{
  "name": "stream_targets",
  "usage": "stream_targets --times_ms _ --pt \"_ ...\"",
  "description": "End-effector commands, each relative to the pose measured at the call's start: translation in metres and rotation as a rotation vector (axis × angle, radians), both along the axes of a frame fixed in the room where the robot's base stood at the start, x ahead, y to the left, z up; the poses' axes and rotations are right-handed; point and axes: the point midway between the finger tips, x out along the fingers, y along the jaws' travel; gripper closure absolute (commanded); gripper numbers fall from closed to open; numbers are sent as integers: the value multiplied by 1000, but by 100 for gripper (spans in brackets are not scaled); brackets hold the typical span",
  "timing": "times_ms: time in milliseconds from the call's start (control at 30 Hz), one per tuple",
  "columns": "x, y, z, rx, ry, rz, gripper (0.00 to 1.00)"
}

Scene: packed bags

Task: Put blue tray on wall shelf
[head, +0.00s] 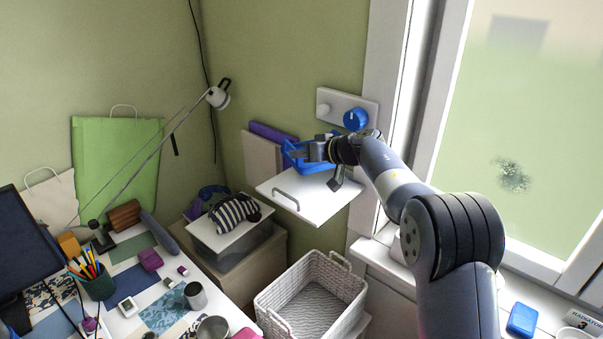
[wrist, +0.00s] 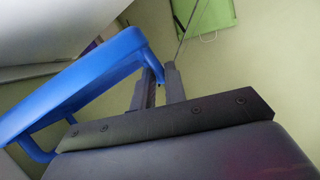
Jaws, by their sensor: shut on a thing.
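The blue tray (head: 297,161) is at the back part of the white wall shelf (head: 320,203), beside my gripper (head: 318,150). In the wrist view, the tray (wrist: 75,87) reaches from the left to my gripper's fingers (wrist: 160,78). The fingers are shut on the tray's near end. The tray looks just over or on the shelf; I cannot tell whether it touches. My gripper and wrist hide part of the tray's right side.
A purple box (head: 272,133) and a tan panel (head: 262,158) stand behind the shelf's left side. A white wall plate with a blue knob (head: 355,119) is above right. A white basket (head: 312,290) stands below.

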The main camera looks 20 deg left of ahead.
Motion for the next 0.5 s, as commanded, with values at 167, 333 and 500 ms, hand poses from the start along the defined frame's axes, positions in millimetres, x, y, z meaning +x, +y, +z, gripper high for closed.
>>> stream_targets --times_ms 167,333,500 --pt "-3 2 -21 0 5 2 100" --pt "-3 2 -46 -2 7 1 100" --pt "-1 1 -66 0 5 1 100"
